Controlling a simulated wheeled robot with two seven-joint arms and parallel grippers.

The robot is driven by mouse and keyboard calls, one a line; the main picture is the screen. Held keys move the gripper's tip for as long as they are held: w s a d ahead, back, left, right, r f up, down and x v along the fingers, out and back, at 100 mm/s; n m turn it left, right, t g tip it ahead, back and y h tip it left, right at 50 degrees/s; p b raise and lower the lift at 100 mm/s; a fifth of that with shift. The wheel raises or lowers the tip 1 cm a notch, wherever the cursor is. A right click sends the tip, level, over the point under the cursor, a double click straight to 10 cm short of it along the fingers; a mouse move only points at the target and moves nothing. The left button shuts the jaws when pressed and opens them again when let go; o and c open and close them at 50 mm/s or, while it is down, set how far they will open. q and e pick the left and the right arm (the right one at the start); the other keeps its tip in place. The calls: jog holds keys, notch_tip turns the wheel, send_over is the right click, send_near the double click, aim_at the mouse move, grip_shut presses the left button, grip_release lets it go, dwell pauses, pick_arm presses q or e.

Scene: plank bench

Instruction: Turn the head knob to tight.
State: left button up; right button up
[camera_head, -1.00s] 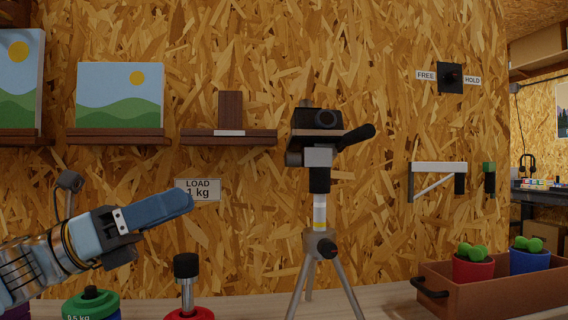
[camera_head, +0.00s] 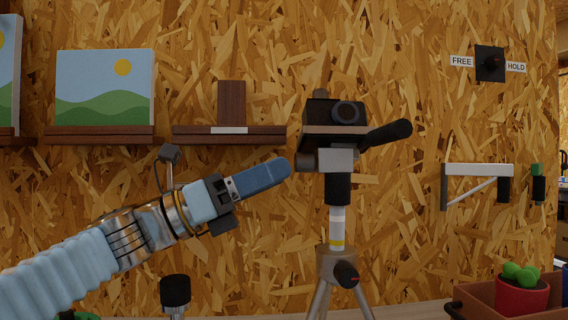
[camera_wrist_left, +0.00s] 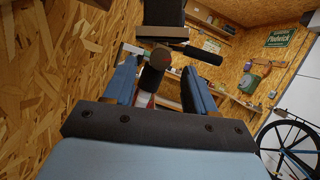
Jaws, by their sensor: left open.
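A black camera (camera_head: 336,112) sits on the tripod head (camera_head: 328,160), which has a black handle (camera_head: 388,134) pointing right. The head knob (camera_head: 305,160) is a short dark cylinder on the left side of the head. In the left wrist view the knob's round end (camera_wrist_left: 161,58) faces me, between and beyond the fingertips. My left gripper (camera_head: 284,168) is open, its blue fingers pointing at the knob from the left, close to it. I cannot tell whether they touch it. The knob's tight or loose setting is not readable. My right gripper is not in view.
A lower knob (camera_head: 346,273) sits on the tripod's collar. A shelf (camera_head: 260,135) with a brown block is behind on the wall. A FREE/HOLD switch (camera_head: 490,64) and a bracket (camera_head: 478,171) are at right. A planter box (camera_head: 476,298) stands at lower right.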

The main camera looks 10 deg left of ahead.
aim_at(304, 162)
pick_arm(q)
jog(key=shift+x, duration=1.35)
grip_shut()
jog(key=shift+f+m, duration=0.1)
jog(key=shift+m, duration=0.3)
jog(key=shift+m+g+h, duration=0.3)
jog(key=shift+m+g, duration=0.2)
jog(key=shift+m, duration=0.2)
grip_release()
